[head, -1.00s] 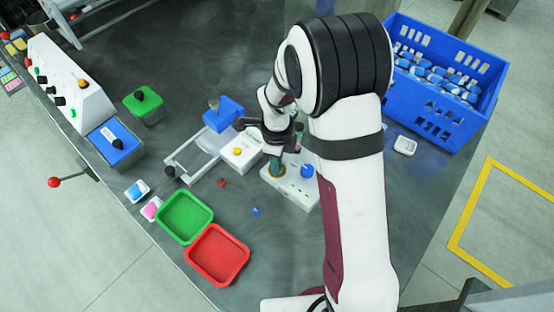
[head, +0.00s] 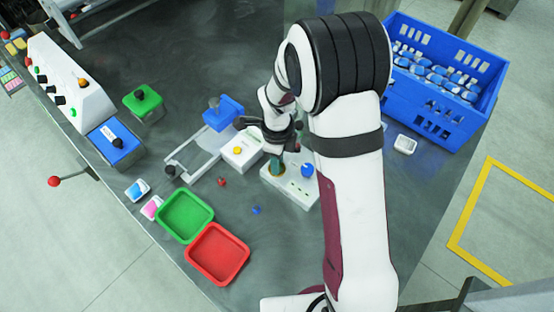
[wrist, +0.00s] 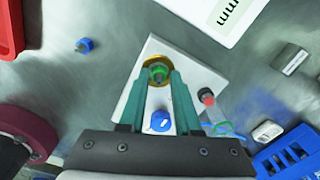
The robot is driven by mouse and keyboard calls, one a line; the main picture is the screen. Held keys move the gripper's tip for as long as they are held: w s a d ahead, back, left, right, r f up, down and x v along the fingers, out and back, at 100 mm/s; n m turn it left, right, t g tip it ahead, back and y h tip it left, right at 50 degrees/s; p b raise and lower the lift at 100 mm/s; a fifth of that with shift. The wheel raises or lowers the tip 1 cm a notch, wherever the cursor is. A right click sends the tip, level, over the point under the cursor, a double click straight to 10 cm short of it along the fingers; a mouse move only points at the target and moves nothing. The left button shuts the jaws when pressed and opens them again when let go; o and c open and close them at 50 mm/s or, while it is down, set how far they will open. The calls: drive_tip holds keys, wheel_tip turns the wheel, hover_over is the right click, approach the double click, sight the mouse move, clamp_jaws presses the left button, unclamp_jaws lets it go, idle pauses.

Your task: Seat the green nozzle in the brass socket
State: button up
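The green nozzle (wrist: 158,72) shows in the wrist view between my fingertips, over the brass socket. The brass socket (wrist: 155,58) is a gold ring at the far end of a white block (wrist: 152,49). In the head view the socket (head: 278,172) is partly hidden by my teal fingers. My gripper (wrist: 160,76) points down at the socket, and its two fingertips appear to touch the nozzle's sides. The nozzle's lower end is hidden, so I cannot tell how deep it sits in the ring.
A blue knob (head: 307,170) stands on the same block. A white box with a yellow button (head: 238,150) is close on the left. Green (head: 186,214) and red (head: 218,254) trays lie nearer the front left. A blue crate (head: 440,85) stands at right.

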drive_tip(key=o, duration=0.5)
drive_tip(key=shift+s+a+f, duration=0.15)
drive_tip(key=shift+s+f, duration=0.1)
drive_tip(key=shift+f, duration=0.1)
drive_tip(key=shift+c, duration=1.3)
drive_tip(key=shift+o, duration=0.8)
drive_tip(key=shift+r, duration=0.15)
drive_tip(key=shift+c, duration=0.3)
drive_tip(key=shift+o, duration=1)
drive_tip(key=shift+r, duration=0.35)
drive_tip(key=shift+w+r, duration=0.15)
drive_tip(key=shift+r, duration=3)
